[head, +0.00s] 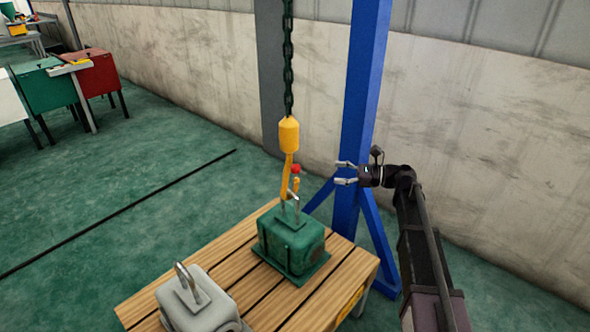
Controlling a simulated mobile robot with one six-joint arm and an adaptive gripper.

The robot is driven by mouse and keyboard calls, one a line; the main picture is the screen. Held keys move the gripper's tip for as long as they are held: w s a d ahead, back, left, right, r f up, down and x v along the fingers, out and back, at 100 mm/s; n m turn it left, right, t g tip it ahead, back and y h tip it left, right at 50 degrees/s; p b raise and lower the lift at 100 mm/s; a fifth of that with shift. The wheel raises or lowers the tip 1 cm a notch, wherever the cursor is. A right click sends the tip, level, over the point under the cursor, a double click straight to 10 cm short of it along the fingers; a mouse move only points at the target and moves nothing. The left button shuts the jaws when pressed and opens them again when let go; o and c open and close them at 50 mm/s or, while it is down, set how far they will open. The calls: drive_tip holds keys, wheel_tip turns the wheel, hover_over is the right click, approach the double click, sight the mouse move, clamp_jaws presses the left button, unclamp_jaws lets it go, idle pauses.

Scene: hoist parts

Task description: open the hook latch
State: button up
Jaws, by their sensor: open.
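A yellow hoist hook (286,173) hangs from a dark chain (288,60) above the table. Its latch (296,185) shows as a small part on the hook's right side, with a red knob (296,169) at its top. The hook's lower end is at the metal loop on top of a green block (291,245); whether it passes through the loop is too small to tell. My gripper (343,173) is open and empty, to the right of the hook at about the red knob's height, fingers pointing left, apart from it.
The slatted wooden table (233,268) also carries a grey block (197,303) with a loop handle. A blue post (362,90) with slanted braces stands behind my gripper. Green and red cabinets (98,75) stand far left.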

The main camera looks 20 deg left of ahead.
sight(295, 167)
drive_tip(key=s+a, duration=0.1)
drive_tip(key=a, duration=0.7)
drive_tip(key=s+a, duration=0.1)
drive_tip(key=a, duration=0.3)
drive_tip(key=shift+s+a, duration=0.3)
drive_tip(key=shift+a, duration=0.05)
clamp_jaws()
